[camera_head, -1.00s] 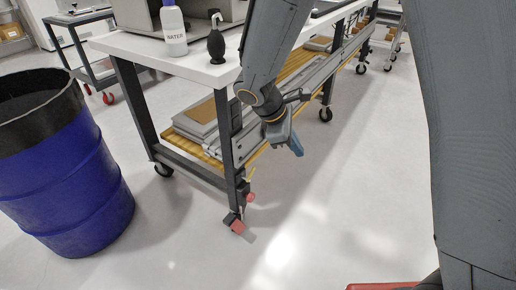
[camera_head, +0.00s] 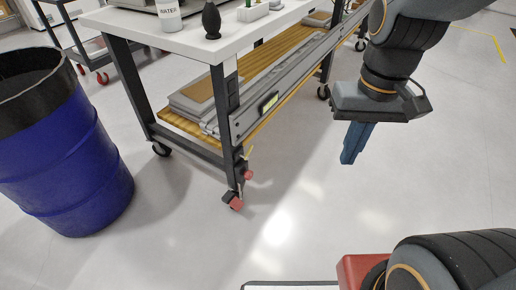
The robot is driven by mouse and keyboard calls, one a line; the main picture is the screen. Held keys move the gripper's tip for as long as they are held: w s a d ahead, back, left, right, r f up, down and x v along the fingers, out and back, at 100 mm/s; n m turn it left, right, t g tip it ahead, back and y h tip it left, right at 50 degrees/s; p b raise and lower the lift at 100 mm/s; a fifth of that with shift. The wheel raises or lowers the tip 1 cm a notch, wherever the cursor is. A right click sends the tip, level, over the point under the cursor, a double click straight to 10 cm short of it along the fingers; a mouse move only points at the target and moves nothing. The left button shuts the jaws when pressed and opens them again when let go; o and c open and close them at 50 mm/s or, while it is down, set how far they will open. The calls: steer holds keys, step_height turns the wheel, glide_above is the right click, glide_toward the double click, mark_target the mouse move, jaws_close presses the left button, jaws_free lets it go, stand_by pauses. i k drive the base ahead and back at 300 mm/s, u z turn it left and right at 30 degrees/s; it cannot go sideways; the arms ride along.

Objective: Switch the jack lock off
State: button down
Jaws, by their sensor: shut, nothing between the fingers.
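At the foot of the table's near leg (camera_head: 228,120) there is a small jack assembly with a red round part (camera_head: 248,175), a thin yellow lever (camera_head: 248,152) and a red foot (camera_head: 235,202) on the floor. I cannot tell which part is the jack lock or how it is set. My gripper (camera_head: 350,158) has blue fingers, shut and empty, pointing down. It hangs in the air to the right of the leg, well apart from the jack parts.
The white-topped table (camera_head: 190,42) has a lower wooden shelf (camera_head: 185,126) with grey boxes and a long rail (camera_head: 275,90). A blue drum (camera_head: 65,155) stands at left. A red object (camera_head: 358,268) is at the lower edge. The floor between is clear.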

mark_target(246, 157)
steer(key=u, duration=1.15)
steer(key=k, duration=0.75)
steer(key=z, duration=0.85)
steer(key=i, duration=0.5)
steer(key=z, duration=0.1)
